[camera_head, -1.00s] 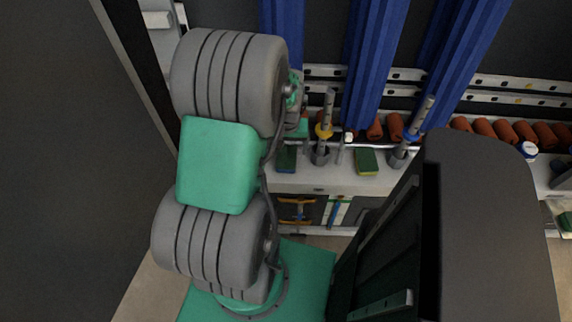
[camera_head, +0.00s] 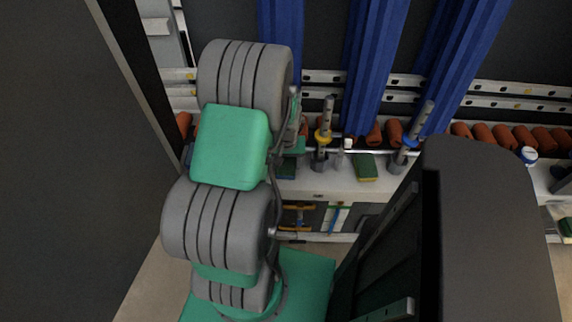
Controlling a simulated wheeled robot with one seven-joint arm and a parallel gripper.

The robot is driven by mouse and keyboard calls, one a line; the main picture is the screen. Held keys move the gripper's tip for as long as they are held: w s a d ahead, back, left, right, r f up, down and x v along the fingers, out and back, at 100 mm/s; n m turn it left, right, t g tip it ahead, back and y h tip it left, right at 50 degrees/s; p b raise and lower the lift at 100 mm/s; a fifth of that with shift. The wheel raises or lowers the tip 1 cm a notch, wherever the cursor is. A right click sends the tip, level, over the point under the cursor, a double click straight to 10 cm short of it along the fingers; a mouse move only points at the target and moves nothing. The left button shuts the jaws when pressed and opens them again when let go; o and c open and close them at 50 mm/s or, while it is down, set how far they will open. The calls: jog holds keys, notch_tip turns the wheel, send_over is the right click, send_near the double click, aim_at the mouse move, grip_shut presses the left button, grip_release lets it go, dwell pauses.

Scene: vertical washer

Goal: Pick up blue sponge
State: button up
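A small dark blue sponge (camera_head: 286,171) lies on the pale shelf, left of the upright tool with the yellow collar. My gripper (camera_head: 293,147) is at the end of my grey and green arm, just above and behind the sponge in the picture. My arm hides most of the gripper, and its fingers are too small and covered to read. I cannot tell whether it touches the sponge. The sponge's far end is partly covered by the gripper.
A green and yellow sponge (camera_head: 366,168) lies further right on the shelf (camera_head: 325,184). Upright tools with a yellow collar (camera_head: 323,134) and a blue collar (camera_head: 409,140) stand close by. Blue curtains (camera_head: 375,65) hang behind, and orange rolls (camera_head: 508,132) line the back.

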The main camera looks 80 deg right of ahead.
aim_at(288, 163)
jog(key=c, duration=0.8)
jog(key=shift+r, duration=0.25)
jog(key=r, duration=0.4)
jog(key=shift+s+a, duration=0.25)
jog(key=shift+s, duration=0.1)
jog(key=s+a+r, duration=0.1)
jog(key=s+r, duration=0.1)
jog(key=r, duration=0.1)
jog(key=a+r+p, duration=0.1)
jog(key=shift+s+a+r, duration=0.3)
jog(key=shift+s, duration=0.1)
jog(key=s+a+r, duration=0.1)
jog(key=s+a, duration=0.1)
jog(key=s+a+r, duration=0.1)
jog(key=s+a, duration=0.1)
jog(key=s+a+r, duration=0.2)
jog(key=shift+s+a, duration=0.3)
jog(key=shift+a, duration=0.05)
jog(key=o, duration=0.8)
jog(key=shift+c, duration=0.2)
jog(key=c, duration=0.6)
jog(key=shift+c, duration=0.2)
